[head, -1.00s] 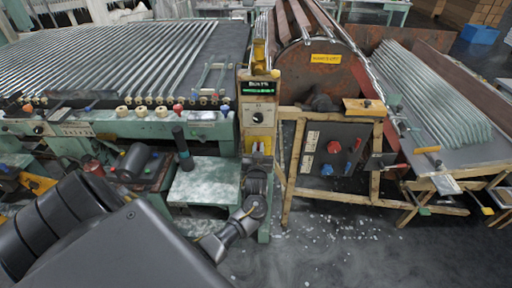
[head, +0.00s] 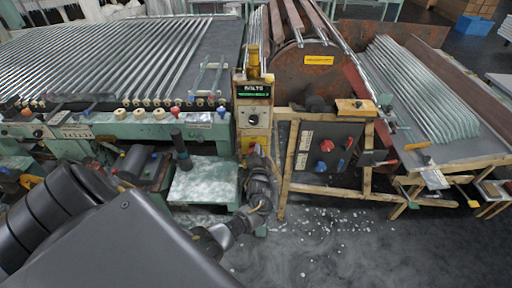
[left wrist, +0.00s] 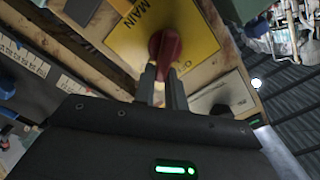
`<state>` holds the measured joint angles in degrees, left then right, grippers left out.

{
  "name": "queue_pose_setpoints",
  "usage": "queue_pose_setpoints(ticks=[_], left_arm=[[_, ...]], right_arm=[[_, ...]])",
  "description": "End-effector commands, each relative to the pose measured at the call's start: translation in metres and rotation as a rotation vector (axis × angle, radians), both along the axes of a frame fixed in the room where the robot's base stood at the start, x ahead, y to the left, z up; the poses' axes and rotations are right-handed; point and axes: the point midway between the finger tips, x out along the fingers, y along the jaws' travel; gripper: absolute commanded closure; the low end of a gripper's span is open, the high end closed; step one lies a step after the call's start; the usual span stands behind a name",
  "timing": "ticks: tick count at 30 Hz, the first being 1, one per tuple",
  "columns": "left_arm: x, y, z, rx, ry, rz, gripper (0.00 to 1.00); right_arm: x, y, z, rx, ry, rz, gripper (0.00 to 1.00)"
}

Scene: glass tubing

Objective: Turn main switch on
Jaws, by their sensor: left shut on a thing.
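The main switch is a red handle (left wrist: 166,48) on a yellow plate marked "MAIN" (left wrist: 200,32), seen in the left wrist view. My left gripper (left wrist: 162,76) has its two fingers on either side of the handle's lower end and is shut on it. In the head view the left gripper (head: 256,160) is up against the yellow plate on the front of the narrow control post (head: 241,118), and it hides the red handle there. My right gripper is in neither view.
The post carries a lit green display (head: 253,91) and a dark knob (head: 253,119) above the plate. A dark panel with red and blue knobs (head: 328,146) stands to the right in a wooden frame. A green machine (head: 140,126) with glass tubes lies left. Speckled floor is open in front.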

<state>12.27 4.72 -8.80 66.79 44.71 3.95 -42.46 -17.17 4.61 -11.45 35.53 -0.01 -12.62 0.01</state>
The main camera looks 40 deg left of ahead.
Motion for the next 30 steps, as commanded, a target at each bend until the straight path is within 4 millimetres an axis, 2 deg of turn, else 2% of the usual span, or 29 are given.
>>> queue_pose_setpoints(ticks=[15, 30], left_arm=[[0.000, -0.004, -0.015, 0.345, 0.275, -0.002, 1.00], [-0.001, -0.005, -0.021, 0.485, 0.383, -0.003, 1.00]], right_arm=[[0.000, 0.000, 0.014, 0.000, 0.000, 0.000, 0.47], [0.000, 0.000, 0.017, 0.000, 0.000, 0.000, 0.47]])
